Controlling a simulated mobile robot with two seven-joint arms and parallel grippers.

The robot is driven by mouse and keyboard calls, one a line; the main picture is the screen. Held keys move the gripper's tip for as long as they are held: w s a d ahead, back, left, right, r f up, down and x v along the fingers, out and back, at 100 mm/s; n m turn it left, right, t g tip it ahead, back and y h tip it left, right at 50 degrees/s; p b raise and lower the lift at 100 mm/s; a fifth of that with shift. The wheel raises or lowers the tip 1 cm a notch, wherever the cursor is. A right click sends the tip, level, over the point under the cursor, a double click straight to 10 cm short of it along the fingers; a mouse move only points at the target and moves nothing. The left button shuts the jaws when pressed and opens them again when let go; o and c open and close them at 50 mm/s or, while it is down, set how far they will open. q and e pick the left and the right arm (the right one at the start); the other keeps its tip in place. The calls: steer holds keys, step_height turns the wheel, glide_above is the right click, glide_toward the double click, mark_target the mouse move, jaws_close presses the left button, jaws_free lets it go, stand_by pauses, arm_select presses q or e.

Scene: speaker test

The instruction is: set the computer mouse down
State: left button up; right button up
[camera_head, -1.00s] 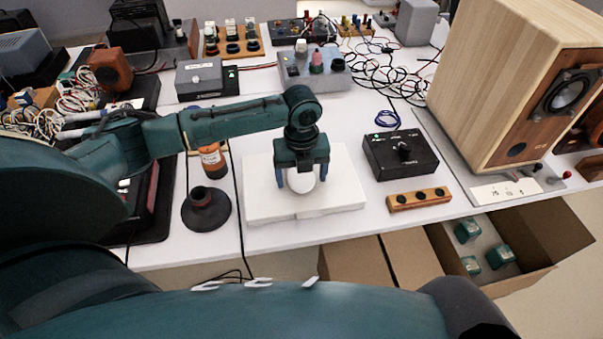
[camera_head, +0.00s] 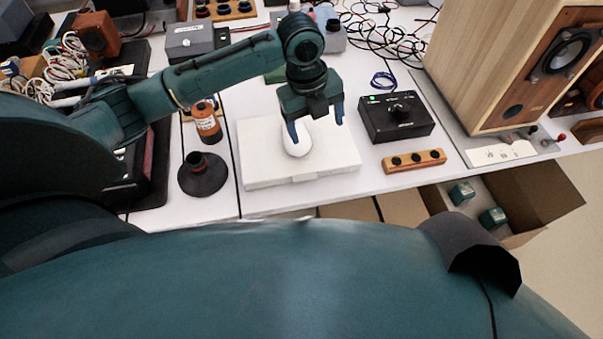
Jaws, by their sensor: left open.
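The white computer mouse (camera_head: 297,141) rests on a flat white slab (camera_head: 262,172) on the table. My left gripper (camera_head: 316,122) is open with nothing between its fingers. It is just above and behind the mouse, shifted to the right of it in the picture. Its left finger overlaps the mouse's upper edge in the view; I cannot tell whether they touch. My right gripper is not in view.
A black switch box (camera_head: 396,117) and a wooden block with knobs (camera_head: 414,161) stand right of the slab. A dark round stand (camera_head: 203,176) and an orange-brown bottle (camera_head: 207,122) stand left. A large wooden speaker (camera_head: 485,70) is at the right. An open carton (camera_head: 540,190) sits below the table edge.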

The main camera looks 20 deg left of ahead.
arm_select(q)
steer(key=s+d+f+n+h, duration=0.1)
steer(key=d+f, duration=0.1)
steer(key=s+d+f+n+t+h, duration=0.1)
steer(key=d+f, duration=0.1)
steer(key=s+d+f+n, duration=0.1)
steer(key=d+f+n, duration=0.1)
steer(key=d, duration=0.1)
steer(key=shift+t+h, duration=0.3)
steer(key=shift+h, duration=0.1)
steer(key=s+d+f+n+t+h, duration=0.2)
steer(key=s+d+f+n+t, duration=0.15)
steer(key=n, duration=0.45)
steer(key=s+a+n+t+y, duration=0.2)
steer(key=s+a+n+t, duration=0.3)
steer(key=s+n, duration=0.4)
steer(key=shift+s+a+f+n, duration=0.15)
steer(key=shift+a+f+n, duration=0.3)
steer(key=shift+n, duration=0.75)
steer(key=shift+s, duration=0.15)
